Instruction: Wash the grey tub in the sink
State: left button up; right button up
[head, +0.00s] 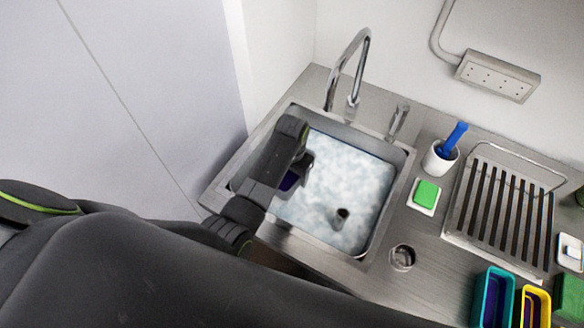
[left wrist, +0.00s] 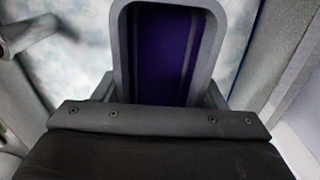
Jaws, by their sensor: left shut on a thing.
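The grey tub (left wrist: 121,55) shows large in the left wrist view, with a grey rim and dark purple inside. In the head view only a dark purple bit of the tub (head: 289,181) shows beneath my left gripper (head: 301,168). My left gripper is shut on the tub and holds it over the left part of the sink (head: 401,158). The sink holds pale, foamy-looking water (head: 350,178). My arm hides most of the tub in the head view, so I cannot tell whether it touches the water. My right gripper is not in view.
A curved tap (head: 366,45) and a lever (head: 398,121) stand behind the sink. To the right are a white cup (head: 438,160) with a blue-handled brush, a green sponge (head: 427,192) and a drying rack (head: 500,208). Teal (head: 494,296) and yellow (head: 535,306) tubs stand at front right.

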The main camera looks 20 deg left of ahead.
pick_arm(q)
notch_tip(320, 180, down, 2)
jog(key=shift+f+b, duration=0.1)
jog(key=shift+b, duration=0.35)
notch_tip(320, 180, down, 8)
jog(key=b, duration=0.5)
jog(key=shift+f, duration=0.2)
jog(key=shift+f+b, duration=1.1)
jog(key=shift+f, duration=0.5)
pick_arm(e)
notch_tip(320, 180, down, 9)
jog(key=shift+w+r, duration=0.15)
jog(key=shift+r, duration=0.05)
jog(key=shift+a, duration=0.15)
pick_arm(q)
jog(key=shift+a, duration=0.15)
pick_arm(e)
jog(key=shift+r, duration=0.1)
